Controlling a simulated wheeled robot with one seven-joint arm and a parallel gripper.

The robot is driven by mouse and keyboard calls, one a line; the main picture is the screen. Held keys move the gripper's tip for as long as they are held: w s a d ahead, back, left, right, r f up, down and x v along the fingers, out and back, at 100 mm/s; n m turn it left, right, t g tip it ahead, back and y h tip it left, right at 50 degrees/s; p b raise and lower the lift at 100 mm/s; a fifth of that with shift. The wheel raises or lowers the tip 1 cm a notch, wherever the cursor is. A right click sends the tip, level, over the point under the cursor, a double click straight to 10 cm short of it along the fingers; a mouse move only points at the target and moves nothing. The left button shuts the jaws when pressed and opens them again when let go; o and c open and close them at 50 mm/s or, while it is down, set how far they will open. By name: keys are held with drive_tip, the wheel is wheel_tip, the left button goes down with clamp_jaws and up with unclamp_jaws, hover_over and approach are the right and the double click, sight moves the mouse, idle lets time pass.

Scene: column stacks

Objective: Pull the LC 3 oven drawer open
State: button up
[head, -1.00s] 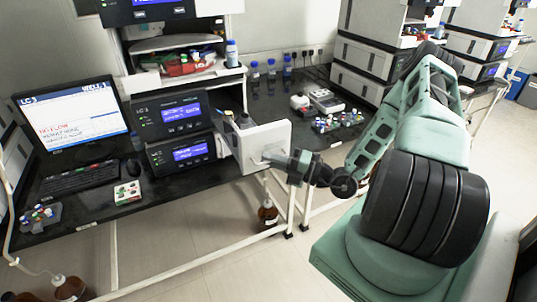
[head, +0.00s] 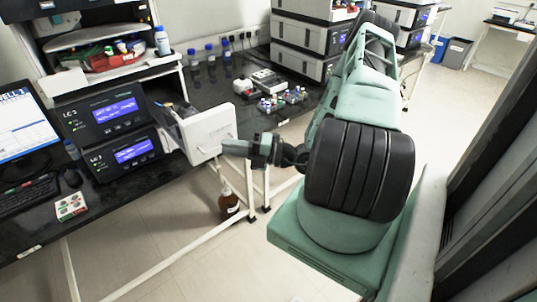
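The LC 3 oven drawer stands pulled out from the right side of the LC 3 stack (head: 118,112). Its broad white front (head: 206,122) faces right toward my arm. Small items, one orange-brown, show in the open top behind the front. My gripper (head: 228,146) is at the right part of the drawer front, where the handle lies. The fingers overlap the handle area, and their gap is too small to make out. I cannot tell whether they touch the handle.
A monitor (head: 25,122) and keyboard (head: 28,194) stand left on the black bench. Vial trays (head: 284,99) and blue-capped bottles (head: 210,54) are behind the drawer. A brown bottle (head: 228,203) stands below it.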

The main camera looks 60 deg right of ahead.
drive_tip(key=b+v, duration=0.3)
drive_tip(key=v, duration=1.1)
drive_tip(key=shift+r, duration=0.15)
drive_tip(key=w+a+r+n+g+y, duration=0.1)
drive_tip(key=a+r+n+g+y, duration=0.15)
drive_tip(key=a+n+g, duration=0.85)
drive_tip(key=w+a+r+n+g+y, duration=0.1)
drive_tip(key=a+r+n+g, duration=0.2)
drive_tip(key=a+n+g, duration=0.85)
drive_tip(key=s+a+r+n+t+h, duration=0.2)
drive_tip(key=a+n+h, duration=0.4)
drive_tip(key=n, duration=1)
drive_tip(key=s+a+r+n+t+h, duration=0.3)
drive_tip(key=a+n+h, duration=0.3)
drive_tip(key=n, duration=1)
drive_tip(key=shift+s+a+r, duration=0.9)
drive_tip(key=shift+a, duration=0.25)
drive_tip(key=shift+h+b, duration=0.25)
drive_tip(key=shift+b, duration=0.05)
